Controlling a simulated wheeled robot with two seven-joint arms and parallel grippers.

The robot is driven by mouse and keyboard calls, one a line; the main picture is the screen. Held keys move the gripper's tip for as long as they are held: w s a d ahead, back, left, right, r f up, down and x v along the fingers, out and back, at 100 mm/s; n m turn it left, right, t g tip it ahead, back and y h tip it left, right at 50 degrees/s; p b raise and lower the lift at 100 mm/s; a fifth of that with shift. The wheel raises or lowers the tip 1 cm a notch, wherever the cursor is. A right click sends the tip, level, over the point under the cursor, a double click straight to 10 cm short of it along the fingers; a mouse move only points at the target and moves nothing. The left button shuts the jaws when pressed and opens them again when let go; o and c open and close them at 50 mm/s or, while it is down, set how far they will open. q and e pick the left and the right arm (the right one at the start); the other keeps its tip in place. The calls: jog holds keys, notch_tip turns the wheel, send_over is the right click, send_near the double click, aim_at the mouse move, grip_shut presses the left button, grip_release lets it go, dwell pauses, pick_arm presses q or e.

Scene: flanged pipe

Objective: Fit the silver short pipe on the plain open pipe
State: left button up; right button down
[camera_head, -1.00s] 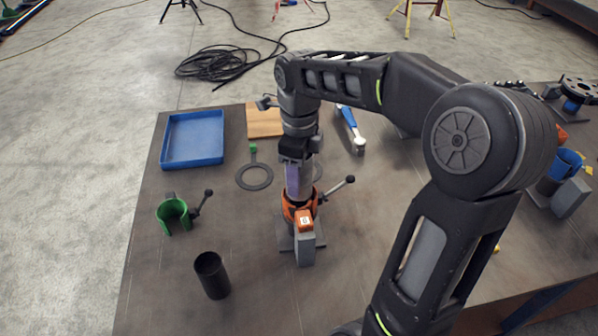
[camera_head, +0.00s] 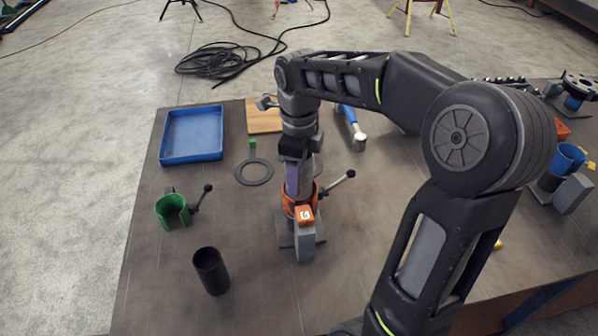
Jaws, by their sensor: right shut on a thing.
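My right gripper (camera_head: 297,168) points straight down over the orange clamp (camera_head: 298,207) in the middle of the table. It is shut on the silver short pipe (camera_head: 306,182), which is mostly hidden by the gripper and shows as a narrow grey strip. The pipe stands about upright, with its lower end at the clamp's top. The plain open pipe is not clearly visible; whether the silver pipe touches it inside the clamp cannot be told. My left gripper is not in view.
A black tube (camera_head: 211,271) and a green clamp (camera_head: 172,211) stand at left. A blue tray (camera_head: 163,140), a flat ring gasket (camera_head: 242,178) and a wooden board (camera_head: 263,118) lie behind. The orange clamp's lever (camera_head: 338,183) sticks out right. A blue-handled tool (camera_head: 352,130) lies behind.

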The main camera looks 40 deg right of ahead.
jog(key=shift+f, duration=0.35)
